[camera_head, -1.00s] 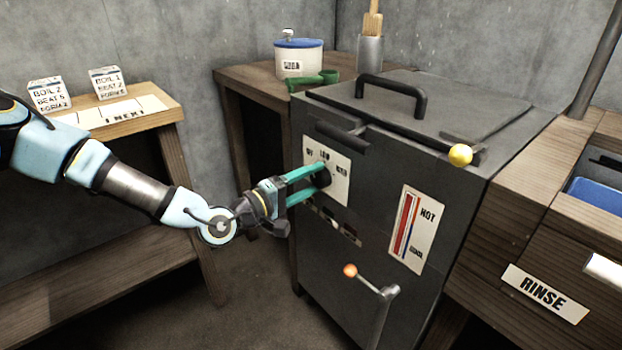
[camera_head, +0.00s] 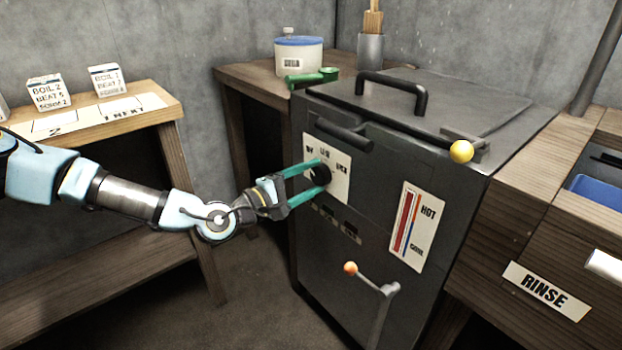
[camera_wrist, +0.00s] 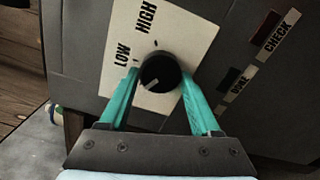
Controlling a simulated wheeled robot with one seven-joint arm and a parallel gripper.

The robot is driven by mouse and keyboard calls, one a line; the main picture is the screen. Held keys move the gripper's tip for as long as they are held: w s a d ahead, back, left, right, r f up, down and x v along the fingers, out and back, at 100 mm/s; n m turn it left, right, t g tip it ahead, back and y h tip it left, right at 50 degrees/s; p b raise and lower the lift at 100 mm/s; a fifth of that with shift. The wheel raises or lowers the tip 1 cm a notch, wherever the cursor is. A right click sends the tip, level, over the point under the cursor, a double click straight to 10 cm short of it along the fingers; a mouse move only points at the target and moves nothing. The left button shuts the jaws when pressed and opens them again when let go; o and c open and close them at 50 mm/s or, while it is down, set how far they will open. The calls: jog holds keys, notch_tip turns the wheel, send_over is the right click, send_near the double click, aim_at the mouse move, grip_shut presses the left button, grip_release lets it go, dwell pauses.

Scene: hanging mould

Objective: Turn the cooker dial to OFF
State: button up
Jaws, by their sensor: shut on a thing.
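The cooker (camera_head: 370,255) is a dark grey metal box with a white dial plate (camera_head: 341,183) on its front. The round black dial (camera_wrist: 160,73) sits on this plate, which reads LOW and HIGH in the wrist view. A pale pointer line on the dial points to the lower left there, away from both words. I cannot make out an OFF label in the wrist view; the left label in the head view is blurred. My gripper (camera_head: 318,175) has its two teal fingers on either side of the dial and is shut on it.
Below the plate are small dark windows, one marked CHECK (camera_wrist: 277,38). A lever with an orange knob (camera_head: 351,268) and a yellow-knobbed bar (camera_head: 461,152) stick out from the cooker. A HOT gauge (camera_head: 416,226) is right of the dial. A RINSE counter (camera_head: 490,240) adjoins on the right.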

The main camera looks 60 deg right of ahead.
jog(key=o, duration=1.4)
jog(key=shift+c, duration=0.2)
jog(key=shift+a, duration=0.1)
jog(key=v, duration=1)
jog(key=shift+a, duration=0.35)
jog(key=shift+w, duration=0.1)
jog(key=shift+f, duration=0.1)
